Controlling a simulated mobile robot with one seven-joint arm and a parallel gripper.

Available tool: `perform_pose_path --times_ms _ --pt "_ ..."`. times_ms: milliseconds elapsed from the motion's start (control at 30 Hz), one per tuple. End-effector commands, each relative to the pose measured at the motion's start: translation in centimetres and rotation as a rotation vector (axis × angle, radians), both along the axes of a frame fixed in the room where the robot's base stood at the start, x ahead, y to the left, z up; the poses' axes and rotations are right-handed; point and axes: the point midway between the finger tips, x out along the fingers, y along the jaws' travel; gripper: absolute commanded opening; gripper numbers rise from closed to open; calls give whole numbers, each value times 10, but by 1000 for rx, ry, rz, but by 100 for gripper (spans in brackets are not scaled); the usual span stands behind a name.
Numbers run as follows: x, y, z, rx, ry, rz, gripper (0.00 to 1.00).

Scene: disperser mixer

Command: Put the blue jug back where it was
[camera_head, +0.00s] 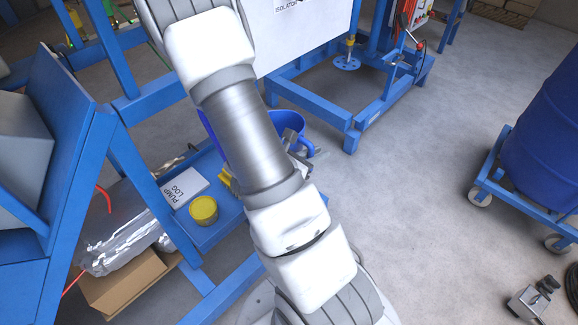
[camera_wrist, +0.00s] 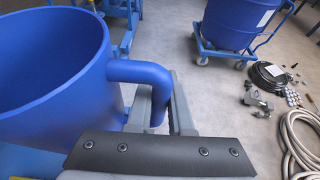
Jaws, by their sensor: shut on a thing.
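The blue jug (camera_head: 288,121) is partly hidden behind my arm in the head view, over or on the blue shelf (camera_head: 220,221). In the wrist view the jug (camera_wrist: 62,82) fills the left side, upright, with its open rim up. Its handle (camera_wrist: 140,72) comes down between the two fingers of my gripper (camera_wrist: 158,112), which is shut on it. The gripper (camera_head: 297,148) is mostly hidden by my arm in the head view. I cannot tell whether the jug's base touches the shelf.
On the shelf are a "PUMP LOG" pad (camera_head: 184,188), a yellow tin (camera_head: 203,210) and a yellow brush-like thing (camera_head: 228,180). A foil-wrapped thing (camera_head: 125,240) and cardboard box (camera_head: 125,285) lie left. A blue drum (camera_head: 548,135) stands on a trolley at right; floor between is clear.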

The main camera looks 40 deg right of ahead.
Motion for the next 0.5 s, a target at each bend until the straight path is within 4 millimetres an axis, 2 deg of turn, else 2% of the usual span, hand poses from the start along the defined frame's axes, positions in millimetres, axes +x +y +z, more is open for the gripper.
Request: perform_pose_path --times_ms 33,200,500 --pt "2 0 -7 0 -6 1 0" --pt "8 1 -10 4 -5 2 0" --pt "70 3 -44 3 -3 2 0"
